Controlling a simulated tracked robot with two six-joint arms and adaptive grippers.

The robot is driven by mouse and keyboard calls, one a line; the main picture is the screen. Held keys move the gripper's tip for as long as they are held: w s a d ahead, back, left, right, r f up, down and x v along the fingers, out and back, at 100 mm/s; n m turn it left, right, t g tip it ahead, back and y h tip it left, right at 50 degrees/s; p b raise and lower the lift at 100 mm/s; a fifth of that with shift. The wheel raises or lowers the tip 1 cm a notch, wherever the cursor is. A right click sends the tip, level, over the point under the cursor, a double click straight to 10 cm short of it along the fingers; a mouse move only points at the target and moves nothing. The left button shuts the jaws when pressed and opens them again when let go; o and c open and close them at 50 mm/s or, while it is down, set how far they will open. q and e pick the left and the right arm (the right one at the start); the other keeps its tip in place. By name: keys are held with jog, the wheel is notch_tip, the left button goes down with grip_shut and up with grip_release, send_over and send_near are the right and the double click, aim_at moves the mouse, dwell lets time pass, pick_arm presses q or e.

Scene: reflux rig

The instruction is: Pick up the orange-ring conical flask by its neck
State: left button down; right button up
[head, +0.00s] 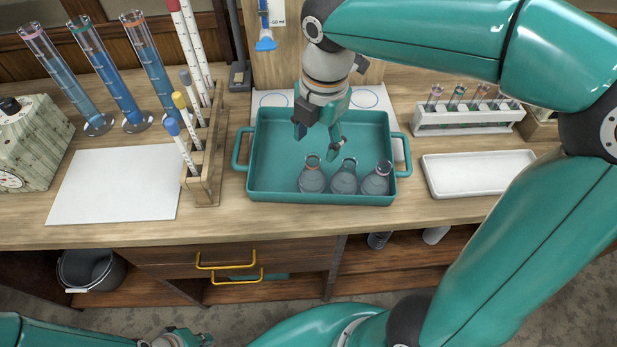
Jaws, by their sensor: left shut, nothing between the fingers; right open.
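Three clear conical flasks stand in the front right part of a teal tray (270,196). The left flask (312,180) has an orange-looking ring at its neck. The middle flask (343,182) has a greenish ring, and the right flask (375,184) a pinkish one. My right gripper (319,143) points down over the tray, open and empty, its fingertips just behind and above the left and middle flasks. No contact with a flask is visible. My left gripper (185,338) is at the bottom edge, low in front of the bench, shut and empty, partly cut off.
A wooden rack (205,165) with pipettes stands left of the tray, beside a white sheet (115,185) and tall blue cylinders (115,85). Right are a test-tube rack (468,118) and an empty white tray (480,172). My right arm crosses the right side.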

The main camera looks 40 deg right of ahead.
aim_at(313, 161)
jog(key=shift+w+a+f, duration=0.1)
jog(key=shift+a+f, duration=0.05)
jog(key=shift+f, duration=1.4)
jog(key=shift+w+a+f, duration=0.1)
jog(key=shift+a+f, duration=0.05)
jog(key=shift+f, duration=1.4)
grip_shut()
